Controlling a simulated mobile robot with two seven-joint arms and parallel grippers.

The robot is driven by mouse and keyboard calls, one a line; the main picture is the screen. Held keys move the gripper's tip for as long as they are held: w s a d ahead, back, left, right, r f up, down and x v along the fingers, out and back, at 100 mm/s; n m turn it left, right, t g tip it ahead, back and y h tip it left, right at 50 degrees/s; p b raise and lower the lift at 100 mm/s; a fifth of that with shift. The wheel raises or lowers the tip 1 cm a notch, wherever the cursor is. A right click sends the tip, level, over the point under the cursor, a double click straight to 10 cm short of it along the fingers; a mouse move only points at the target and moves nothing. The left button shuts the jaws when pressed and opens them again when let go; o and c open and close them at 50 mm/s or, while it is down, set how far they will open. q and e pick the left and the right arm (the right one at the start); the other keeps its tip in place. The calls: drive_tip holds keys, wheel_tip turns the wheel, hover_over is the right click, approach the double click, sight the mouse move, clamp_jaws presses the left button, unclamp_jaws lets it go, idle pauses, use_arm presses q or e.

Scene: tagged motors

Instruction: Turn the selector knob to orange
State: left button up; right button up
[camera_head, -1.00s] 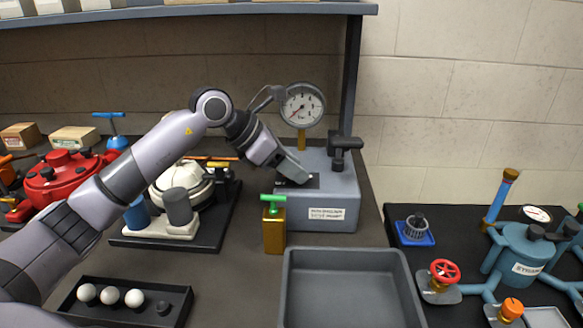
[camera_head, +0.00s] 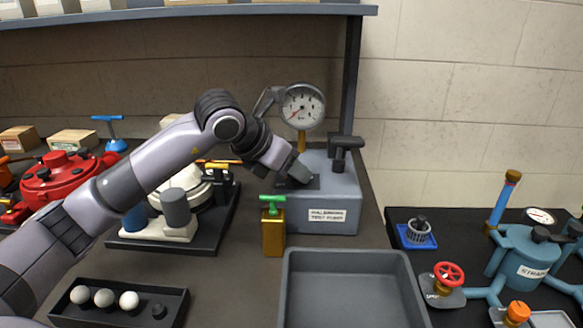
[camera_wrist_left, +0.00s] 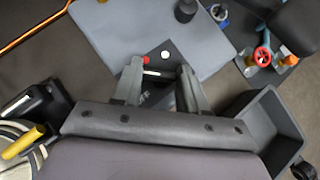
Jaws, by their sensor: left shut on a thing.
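The grey test pump box (camera_head: 322,208) stands at the back of the bench with a dark selector plate on its top. The plate (camera_wrist_left: 180,52) shows a red dot and a white dot in the left wrist view. My left gripper (camera_head: 298,179) reaches down onto this plate. Its fingers (camera_wrist_left: 163,86) are shut on what appears to be the selector knob (camera_wrist_left: 152,73), with a pale bar visible between them. The knob is mostly hidden by the fingers in the head view. I cannot make out an orange mark or where the knob points. My right gripper is not in view.
A pressure gauge (camera_head: 302,107) and a black handle (camera_head: 345,143) rise from the pump. A brass canister with a green handle (camera_head: 273,232) stands in front, beside an empty grey tray (camera_head: 350,262). A white-domed device (camera_head: 187,190) stands left, under my arm.

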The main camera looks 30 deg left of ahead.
use_arm(q)
drive_tip(key=o, duration=1.1)
drive_tip(key=shift+c, duration=0.2)
drive_tip(key=shift+r, duration=0.1)
drive_tip(key=v, duration=0.7)
drive_tip(key=shift+b, duration=0.45)
drive_tip(key=shift+s, duration=0.1)
